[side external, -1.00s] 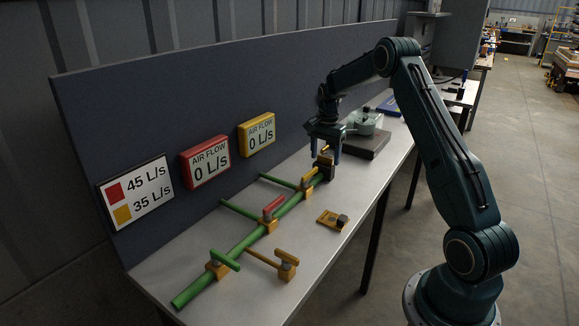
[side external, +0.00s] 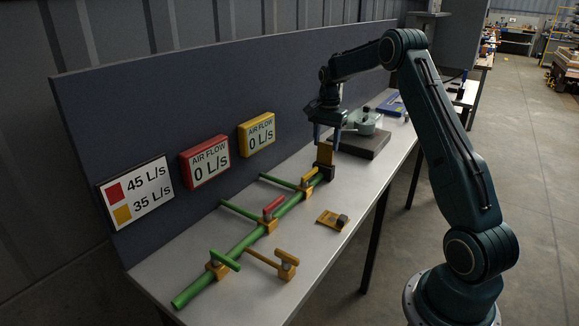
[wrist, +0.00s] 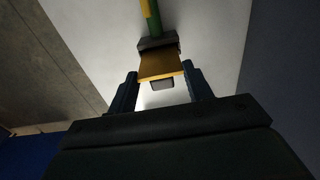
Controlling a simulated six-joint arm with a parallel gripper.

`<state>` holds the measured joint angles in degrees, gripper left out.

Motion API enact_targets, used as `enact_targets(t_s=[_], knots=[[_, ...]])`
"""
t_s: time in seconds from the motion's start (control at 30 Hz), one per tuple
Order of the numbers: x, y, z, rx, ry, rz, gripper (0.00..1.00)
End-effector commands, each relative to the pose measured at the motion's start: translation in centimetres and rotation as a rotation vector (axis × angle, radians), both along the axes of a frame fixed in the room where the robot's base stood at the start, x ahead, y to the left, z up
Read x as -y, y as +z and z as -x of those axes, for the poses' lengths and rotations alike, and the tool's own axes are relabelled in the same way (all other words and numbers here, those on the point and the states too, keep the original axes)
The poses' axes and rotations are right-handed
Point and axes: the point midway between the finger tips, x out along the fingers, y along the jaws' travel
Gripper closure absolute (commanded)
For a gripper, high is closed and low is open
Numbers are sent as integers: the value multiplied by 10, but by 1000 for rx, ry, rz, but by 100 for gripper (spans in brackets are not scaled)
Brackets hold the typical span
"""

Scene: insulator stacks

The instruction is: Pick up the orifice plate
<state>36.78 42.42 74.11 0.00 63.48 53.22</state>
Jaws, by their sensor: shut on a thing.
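My gripper (side external: 327,134) stands above the far end of the green pipe, shut on an orange orifice plate (side external: 324,154). The plate hangs upright below the fingers, over the dark holder (side external: 325,171) at the pipe's end. I cannot tell if its lower edge is still inside the holder. In the wrist view the plate (wrist: 161,65) and its grey tab (wrist: 161,85) show between the two fingers (wrist: 162,90), with the holder (wrist: 157,43) beyond. A second orange plate (side external: 330,217) with a dark tab lies flat on the bench, away from my gripper.
The green pipe (side external: 245,243) carries several valves and side branches along the bench (side external: 225,290). A dark block with a grey-green device (side external: 362,143) stands close behind my gripper. The panel (side external: 300,95) with air flow signs reading 0 L/s borders the far side.

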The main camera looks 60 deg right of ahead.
Motion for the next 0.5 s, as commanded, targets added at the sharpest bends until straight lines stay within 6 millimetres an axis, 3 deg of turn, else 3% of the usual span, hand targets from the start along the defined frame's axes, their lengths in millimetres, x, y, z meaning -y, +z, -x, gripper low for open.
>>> enact_targets(t_s=[0.5], knots=[[0, 113, -1, 3, 0, 3, 75]])
